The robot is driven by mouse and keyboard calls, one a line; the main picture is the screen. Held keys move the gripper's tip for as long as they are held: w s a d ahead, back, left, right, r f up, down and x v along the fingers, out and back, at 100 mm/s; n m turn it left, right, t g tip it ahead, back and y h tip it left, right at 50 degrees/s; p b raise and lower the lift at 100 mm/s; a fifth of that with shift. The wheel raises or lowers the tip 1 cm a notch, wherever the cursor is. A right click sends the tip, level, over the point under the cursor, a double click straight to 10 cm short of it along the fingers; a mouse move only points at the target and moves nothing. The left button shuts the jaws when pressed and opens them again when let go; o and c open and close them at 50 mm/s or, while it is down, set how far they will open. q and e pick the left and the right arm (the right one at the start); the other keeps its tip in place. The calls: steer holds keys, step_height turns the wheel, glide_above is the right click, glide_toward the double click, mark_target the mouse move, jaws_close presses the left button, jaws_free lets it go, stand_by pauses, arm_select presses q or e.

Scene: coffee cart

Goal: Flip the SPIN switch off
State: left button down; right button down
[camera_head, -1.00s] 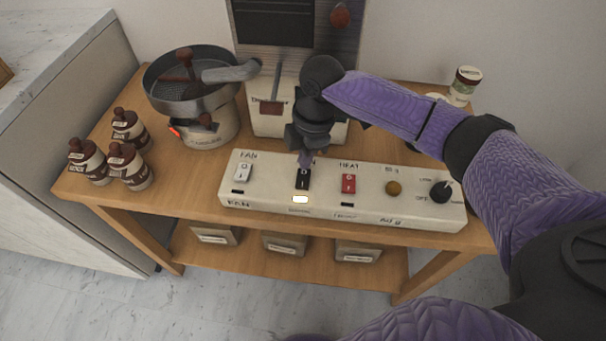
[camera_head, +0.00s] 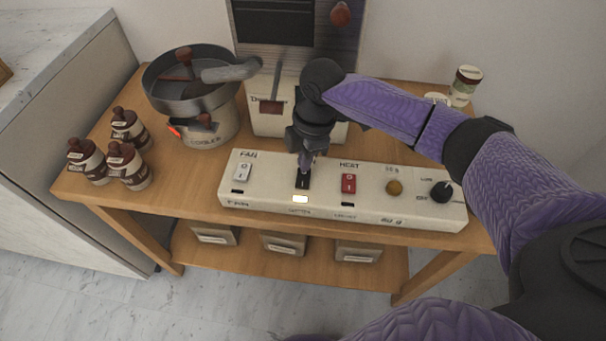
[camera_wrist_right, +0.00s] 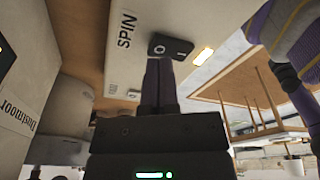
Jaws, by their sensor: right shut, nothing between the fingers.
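The black SPIN switch (camera_head: 303,182) sits on the cream control panel (camera_head: 268,191), between the white FAN switch and the red HEAT switch. In the right wrist view the SPIN switch (camera_wrist_right: 171,46) shows its O and I marks beside the word SPIN. The lamp (camera_head: 300,199) in front of it is lit. My right gripper (camera_head: 305,164) is shut and empty, with its fingertips at the rear, O-marked end of the switch. Contact looks close, but I cannot tell whether they touch. My left gripper is not in view.
The white FAN switch (camera_head: 242,172), red HEAT switch (camera_head: 348,183), brown button (camera_head: 394,187) and black knob (camera_head: 441,191) share the panel. A cooler pan (camera_head: 205,128) and a cream machine (camera_head: 265,125) stand behind. Several jars (camera_head: 128,168) stand at the left.

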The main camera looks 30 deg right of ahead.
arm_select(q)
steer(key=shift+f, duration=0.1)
arm_select(e)
steer(key=shift+f, duration=0.2)
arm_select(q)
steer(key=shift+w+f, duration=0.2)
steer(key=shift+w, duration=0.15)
arm_select(e)
steer(key=shift+f, duration=0.4)
